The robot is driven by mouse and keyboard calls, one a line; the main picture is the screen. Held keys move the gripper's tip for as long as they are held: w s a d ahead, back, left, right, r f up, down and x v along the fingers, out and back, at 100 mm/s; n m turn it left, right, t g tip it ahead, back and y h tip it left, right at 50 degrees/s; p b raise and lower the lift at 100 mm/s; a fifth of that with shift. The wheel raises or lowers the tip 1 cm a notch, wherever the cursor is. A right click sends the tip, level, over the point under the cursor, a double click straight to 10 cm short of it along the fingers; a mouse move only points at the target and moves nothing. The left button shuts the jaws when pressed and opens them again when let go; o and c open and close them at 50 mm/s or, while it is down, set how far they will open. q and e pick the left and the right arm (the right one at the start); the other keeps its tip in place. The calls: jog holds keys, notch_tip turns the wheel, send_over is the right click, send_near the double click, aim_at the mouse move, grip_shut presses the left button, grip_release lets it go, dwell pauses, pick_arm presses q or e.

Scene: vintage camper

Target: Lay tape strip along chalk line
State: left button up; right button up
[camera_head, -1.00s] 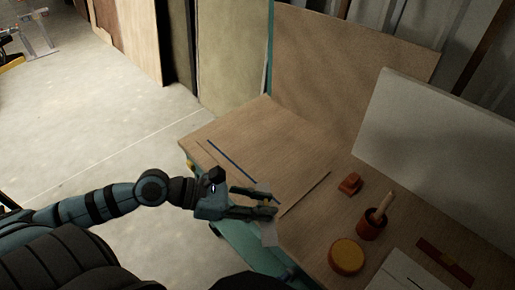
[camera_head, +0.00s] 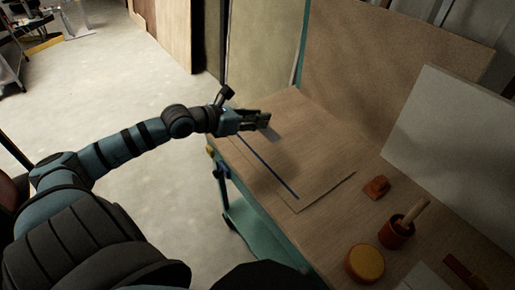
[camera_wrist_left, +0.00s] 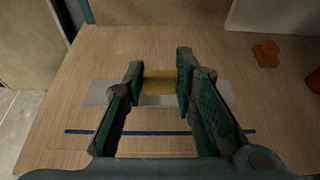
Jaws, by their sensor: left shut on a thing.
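My left gripper (camera_head: 264,120) reaches over the far left part of the workbench. In the left wrist view its fingers (camera_wrist_left: 160,82) are shut on a yellow block. A pale, flat strip (camera_wrist_left: 100,92) shows at both sides of this yellow block (camera_wrist_left: 160,82), probably the tape strip; whether the two are joined is unclear. A dark blue line (camera_head: 265,166) runs along the board near the bench's left edge. In the left wrist view the blue line (camera_wrist_left: 158,132) runs nearly parallel to the pale strip, nearer the wrist. My right gripper is not in view.
On the workbench (camera_head: 330,235), a small orange-red object (camera_head: 376,187), a red cup with a wooden handle (camera_head: 397,232) and a round yellow-topped tin (camera_head: 364,263) stand to the right. A pale panel (camera_head: 450,135) leans behind. The board around the line is clear.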

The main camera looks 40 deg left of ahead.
aim_at(256, 160)
pick_arm(q)
notch_tip(256, 160, down, 14)
jog(key=b, duration=0.5)
jog(key=shift+f+b, duration=0.1)
jog(key=shift+b, duration=0.3)
jog(key=o, duration=1)
